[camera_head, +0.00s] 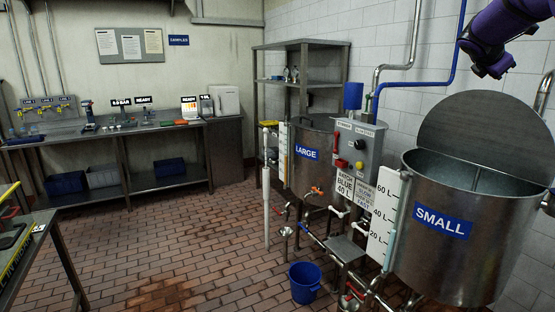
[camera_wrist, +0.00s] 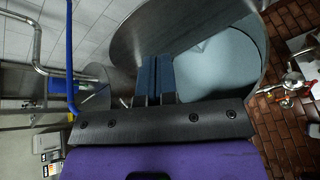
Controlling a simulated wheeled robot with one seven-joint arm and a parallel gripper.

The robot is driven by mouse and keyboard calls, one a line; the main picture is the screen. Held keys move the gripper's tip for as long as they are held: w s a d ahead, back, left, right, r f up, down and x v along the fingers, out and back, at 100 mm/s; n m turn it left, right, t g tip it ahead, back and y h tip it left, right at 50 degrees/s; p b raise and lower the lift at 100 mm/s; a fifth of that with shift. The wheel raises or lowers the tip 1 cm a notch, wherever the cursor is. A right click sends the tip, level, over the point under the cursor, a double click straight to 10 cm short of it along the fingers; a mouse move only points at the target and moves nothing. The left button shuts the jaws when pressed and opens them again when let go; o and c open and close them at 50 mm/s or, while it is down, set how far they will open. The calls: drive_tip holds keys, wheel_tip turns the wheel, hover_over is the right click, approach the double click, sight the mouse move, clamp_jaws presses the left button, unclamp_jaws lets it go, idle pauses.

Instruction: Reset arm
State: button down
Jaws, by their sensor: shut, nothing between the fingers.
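My gripper (camera_wrist: 154,78) shows in the wrist view with its two dark blue fingers side by side and shut, nothing between them. The gripper's fingers do not show there.
The LARGE tank (camera_head: 312,172) and a grey control box (camera_head: 359,155) stand left of the SMALL tank. Blue and steel pipes run along the wall near my arm. A blue bucket (camera_head: 304,284) stands on the brick floor. The middle floor is clear.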

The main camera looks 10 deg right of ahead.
drive_tip(key=s+a+f+m+y, duration=0.4)
drive_tip(key=s+a+f+m, duration=0.1)
drive_tip(key=s+a, duration=0.7)
drive_tip(key=s+a+f+m+y, duration=0.3)
drive_tip(key=s+a+f+m, duration=0.3)
drive_tip(key=s+a, duration=0.7)
drive_tip(key=s+a+f+m+y, duration=0.4)
drive_tip(key=s+a+f+m, duration=0.2)
drive_tip(key=s+a, duration=0.6)
drive_tip(key=shift+s+a+f+y, duration=0.2)
drive_tip(key=shift+s+f+y, duration=0.1)
drive_tip(key=shift+s+f, duration=0.45)
